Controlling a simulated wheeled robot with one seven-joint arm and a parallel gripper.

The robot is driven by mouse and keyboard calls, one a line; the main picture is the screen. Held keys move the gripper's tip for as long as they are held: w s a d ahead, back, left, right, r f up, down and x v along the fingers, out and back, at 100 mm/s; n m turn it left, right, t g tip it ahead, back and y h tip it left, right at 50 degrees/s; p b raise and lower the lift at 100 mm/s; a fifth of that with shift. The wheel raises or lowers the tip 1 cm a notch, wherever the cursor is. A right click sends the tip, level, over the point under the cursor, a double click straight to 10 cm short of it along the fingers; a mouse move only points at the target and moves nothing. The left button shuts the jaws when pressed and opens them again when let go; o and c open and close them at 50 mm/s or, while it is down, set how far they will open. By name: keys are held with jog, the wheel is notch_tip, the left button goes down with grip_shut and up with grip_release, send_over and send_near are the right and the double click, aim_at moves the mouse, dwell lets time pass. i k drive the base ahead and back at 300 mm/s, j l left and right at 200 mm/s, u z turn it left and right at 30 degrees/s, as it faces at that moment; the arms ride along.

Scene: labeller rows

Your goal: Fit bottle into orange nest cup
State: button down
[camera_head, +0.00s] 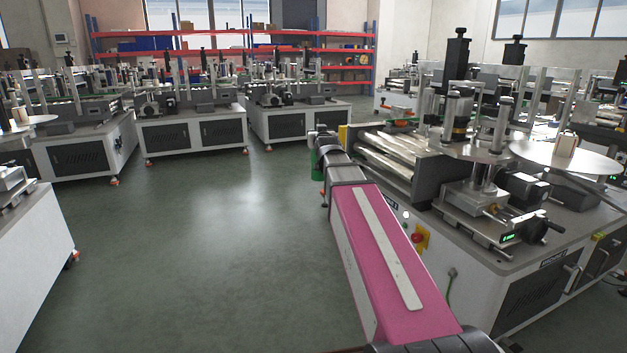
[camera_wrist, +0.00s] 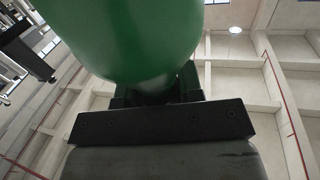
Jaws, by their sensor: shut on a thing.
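A green bottle (camera_wrist: 125,35) fills the upper middle of the wrist view, close to the camera. My gripper (camera_wrist: 155,98) is shut on it. In the head view a small part of the green bottle (camera_head: 316,160) shows at the far end of my pink arm, beside the near machine's left end. My arm's end hides the rest of it, and its tilt is hard to tell. A small orange part (camera_head: 398,113) shows on top of the near machine, beyond its rollers. I cannot tell whether it is the nest cup.
The near labelling machine (camera_head: 530,290) stands right of my arm, with metal rollers (camera_head: 390,155), posts and a round plate (camera_head: 566,154) on top. More machines (camera_head: 195,130) stand in a row behind. Open green floor (camera_head: 200,240) lies to the left.

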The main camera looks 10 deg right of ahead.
aim_at(400, 125)
jog(key=i+j+z, duration=0.15)
jog(key=i+z, duration=0.2)
jog(key=i+j+z, duration=0.55)
jog(key=z, duration=0.15)
jog(key=i+j+z, duration=0.25)
jog(key=j, duration=0.3)
jog(key=i+j+z, duration=0.1)
jog(key=j+z, duration=0.15)
jog(key=j, duration=0.3)
jog(key=i+j+z, duration=0.1)
jog(key=j+z, duration=0.15)
jog(key=j, duration=0.35)
jog(key=j+z, duration=0.25)
jog(key=j, duration=0.35)
